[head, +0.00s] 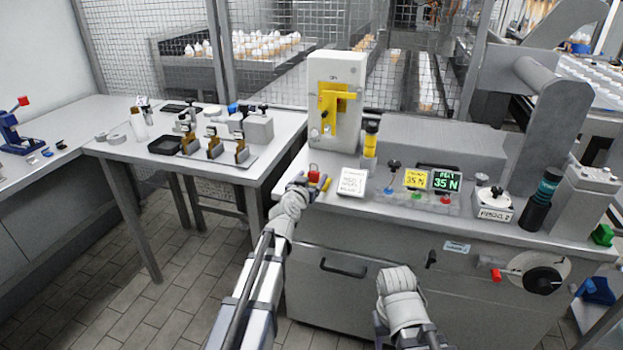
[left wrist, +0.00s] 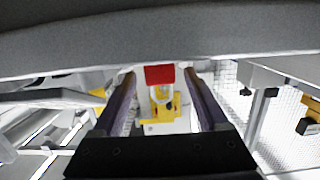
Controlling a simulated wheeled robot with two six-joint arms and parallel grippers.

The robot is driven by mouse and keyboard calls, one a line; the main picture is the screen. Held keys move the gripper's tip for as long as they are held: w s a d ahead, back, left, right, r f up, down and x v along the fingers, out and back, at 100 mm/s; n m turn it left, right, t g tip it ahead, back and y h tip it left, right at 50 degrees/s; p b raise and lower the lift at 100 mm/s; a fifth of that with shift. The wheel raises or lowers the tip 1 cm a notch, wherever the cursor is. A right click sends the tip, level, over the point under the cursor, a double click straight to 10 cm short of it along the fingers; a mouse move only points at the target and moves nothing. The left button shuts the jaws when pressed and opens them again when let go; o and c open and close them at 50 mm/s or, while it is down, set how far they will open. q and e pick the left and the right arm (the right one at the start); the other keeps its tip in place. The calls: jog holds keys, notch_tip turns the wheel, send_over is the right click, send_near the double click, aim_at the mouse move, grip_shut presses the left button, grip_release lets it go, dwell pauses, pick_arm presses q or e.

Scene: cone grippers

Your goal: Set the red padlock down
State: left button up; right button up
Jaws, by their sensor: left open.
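The red padlock (head: 313,171) is at the left front of the grey bench top (head: 385,205), just beyond my left gripper (head: 303,183). In the left wrist view the red padlock (left wrist: 160,74) shows between the two finger ends. The fingers are apart, with a narrow gap seen at its sides. Its underside and any contact with the bench are hidden. My left gripper is open. My right arm reaches in low at the middle of the head view, and its fingers do not show.
A pale box with a yellow bracket (head: 340,97) stands behind the padlock. A white printed card (head: 352,182) lies to the right, with a small yellow piece (head: 326,184) between. Display signs (head: 446,182) stand farther right. A side table (head: 110,149) is left across a gap.

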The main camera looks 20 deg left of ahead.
pick_arm(q)
jog(key=shift+r, duration=0.1)
jog(key=shift+s+r+p, duration=0.1)
jog(key=shift+r+p, duration=0.1)
jog(key=shift+p, duration=0.1)
jog(key=s+r+p, duration=0.1)
jog(key=s, duration=1)
jog(key=shift+s+a+r, duration=0.25)
jog(key=shift+s, duration=0.1)
dwell(0.5)
